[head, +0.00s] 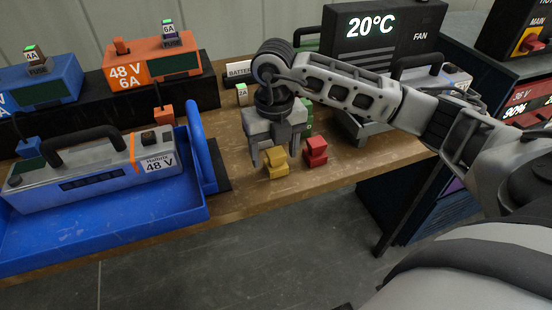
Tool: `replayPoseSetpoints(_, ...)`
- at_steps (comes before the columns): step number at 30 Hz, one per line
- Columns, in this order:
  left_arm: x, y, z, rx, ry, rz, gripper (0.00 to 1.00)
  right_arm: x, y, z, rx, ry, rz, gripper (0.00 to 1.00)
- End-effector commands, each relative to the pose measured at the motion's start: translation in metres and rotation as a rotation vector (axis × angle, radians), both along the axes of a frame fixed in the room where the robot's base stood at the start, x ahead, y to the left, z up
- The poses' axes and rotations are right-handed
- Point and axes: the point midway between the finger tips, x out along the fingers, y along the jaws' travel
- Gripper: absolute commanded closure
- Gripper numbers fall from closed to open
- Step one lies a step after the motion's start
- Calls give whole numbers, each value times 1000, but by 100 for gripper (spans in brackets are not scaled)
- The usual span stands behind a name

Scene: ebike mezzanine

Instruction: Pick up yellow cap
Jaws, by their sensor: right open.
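The yellow cap (276,163) is a small stepped block upright on the wooden bench, near its front edge. My right gripper (270,157) points down at the cap, with its fingers apart. One finger shows to the left of the cap and the other is near its top right. I cannot tell whether either finger touches the cap. My left gripper is not in view.
A red cap (316,151) stands just right of the yellow one. A green piece (308,119) is partly hidden behind my gripper. A blue tray (110,232) with a 48 V battery (95,172) lies left on the bench (235,190). Chargers stand behind.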

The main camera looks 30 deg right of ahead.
Motion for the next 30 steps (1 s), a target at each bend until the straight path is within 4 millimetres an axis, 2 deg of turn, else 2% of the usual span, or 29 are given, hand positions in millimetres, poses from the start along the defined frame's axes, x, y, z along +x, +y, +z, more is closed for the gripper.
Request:
replayPoseSetpoints(1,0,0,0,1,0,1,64,0,0,0,0,0,0,36)
replayPoseSetpoints(6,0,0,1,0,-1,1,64,0,0,0,0,0,0,84)
replayPoseSetpoints(16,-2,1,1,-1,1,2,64,0,0,2,0,-1,0,85)
replayPoseSetpoints(20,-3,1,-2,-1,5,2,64,1,0,8,0,-2,0,85)
replayPoseSetpoints(25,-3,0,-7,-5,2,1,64,-1,1,35,0,-7,3,85)
replayPoseSetpoints(30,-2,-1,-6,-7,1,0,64,-34,13,75,-1,-9,7,85)
